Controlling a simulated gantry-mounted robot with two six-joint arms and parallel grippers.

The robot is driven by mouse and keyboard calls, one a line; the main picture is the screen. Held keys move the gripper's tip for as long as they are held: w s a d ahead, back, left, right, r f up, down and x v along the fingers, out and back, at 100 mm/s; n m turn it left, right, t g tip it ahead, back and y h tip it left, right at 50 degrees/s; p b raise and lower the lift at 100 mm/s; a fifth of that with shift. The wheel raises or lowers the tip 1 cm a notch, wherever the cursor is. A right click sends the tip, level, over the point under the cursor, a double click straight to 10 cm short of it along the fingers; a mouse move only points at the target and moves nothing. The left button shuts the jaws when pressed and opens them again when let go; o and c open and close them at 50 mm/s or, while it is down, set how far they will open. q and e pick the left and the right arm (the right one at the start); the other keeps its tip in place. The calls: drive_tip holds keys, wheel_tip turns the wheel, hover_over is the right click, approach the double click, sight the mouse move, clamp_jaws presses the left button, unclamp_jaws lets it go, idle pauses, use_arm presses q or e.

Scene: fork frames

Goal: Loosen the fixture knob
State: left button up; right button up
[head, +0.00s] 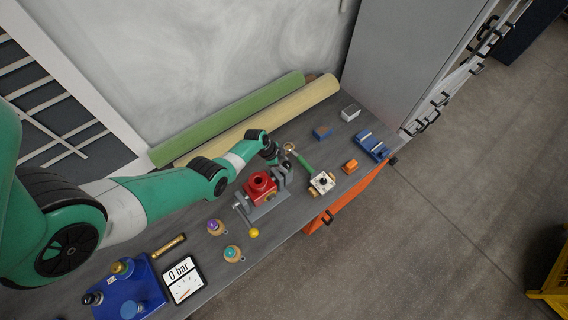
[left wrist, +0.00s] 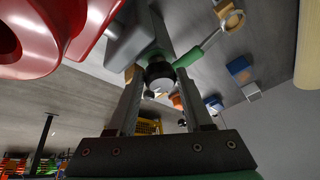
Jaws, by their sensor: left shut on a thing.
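The grey vise fixture (head: 268,208) stands on the bench and holds a red block (head: 260,184); the red block also fills the upper left of the left wrist view (left wrist: 35,35). My left gripper (head: 273,157) is at the far end of the vise. In the left wrist view its two fingers (left wrist: 158,82) are shut on a dark round knob (left wrist: 160,72) with a lighter end face. The knob is hidden by the gripper in the head view. My right gripper is not in view.
A green-handled tool with a ring (head: 303,162) lies close beside the gripper. A white square part with a dark centre (head: 322,183) is to its right. Green (head: 235,115) and cream (head: 300,101) rolls lie along the wall.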

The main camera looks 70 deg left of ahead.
use_arm(q)
drive_tip(key=shift+d+n, duration=0.1)
drive_tip(key=shift+n, duration=0.3)
clamp_jaws()
